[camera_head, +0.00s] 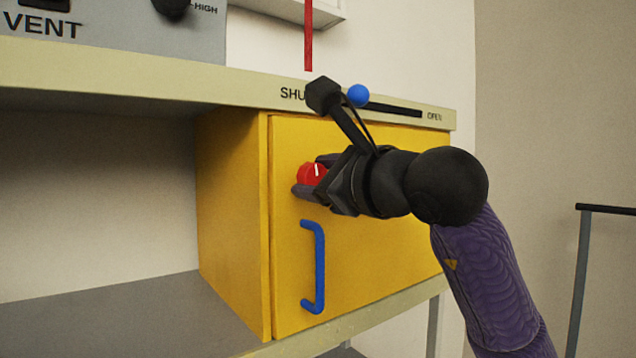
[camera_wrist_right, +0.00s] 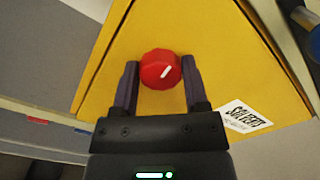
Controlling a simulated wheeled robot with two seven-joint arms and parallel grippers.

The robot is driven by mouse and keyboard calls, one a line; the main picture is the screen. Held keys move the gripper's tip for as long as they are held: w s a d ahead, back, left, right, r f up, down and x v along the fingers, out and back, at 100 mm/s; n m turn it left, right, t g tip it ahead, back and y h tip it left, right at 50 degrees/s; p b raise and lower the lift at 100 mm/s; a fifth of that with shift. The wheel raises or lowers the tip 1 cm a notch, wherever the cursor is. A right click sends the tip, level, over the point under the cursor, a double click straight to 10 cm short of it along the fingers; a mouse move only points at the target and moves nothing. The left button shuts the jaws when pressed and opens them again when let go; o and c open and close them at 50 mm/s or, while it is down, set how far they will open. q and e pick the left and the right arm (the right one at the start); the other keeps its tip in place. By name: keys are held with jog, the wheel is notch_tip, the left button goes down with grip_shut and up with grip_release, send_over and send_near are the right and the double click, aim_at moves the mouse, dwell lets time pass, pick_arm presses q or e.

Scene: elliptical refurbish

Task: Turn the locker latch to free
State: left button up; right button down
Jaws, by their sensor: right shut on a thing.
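The yellow locker (camera_head: 365,240) stands on a shelf under a beige ledge, its door closed, with a blue handle (camera_head: 318,267) on the door. The red round latch knob (camera_head: 309,173) with a white mark is on the upper left of the door. My right gripper (camera_head: 308,176) is shut on the knob, one finger on each side. The right wrist view shows the red knob (camera_wrist_right: 160,69) between the two fingers of my right gripper (camera_wrist_right: 160,86), its white mark slanting. My left gripper is not in view.
The ledge above carries a slot with a blue ball knob (camera_head: 358,95), labelled SHUT and OPEN. A grey VENT panel (camera_head: 120,35) sits at the upper left. A red strip (camera_head: 308,35) hangs above the ledge. A dark rail (camera_head: 605,209) stands at the right. The shelf left of the locker is bare.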

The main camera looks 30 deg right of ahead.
jog(key=shift+m, duration=1)
jog(key=shift+c, duration=0.5)
grip_release()
jog(key=s+b, duration=0.3)
jog(key=s, duration=0.6)
jog(key=shift+s+d, duration=0.4)
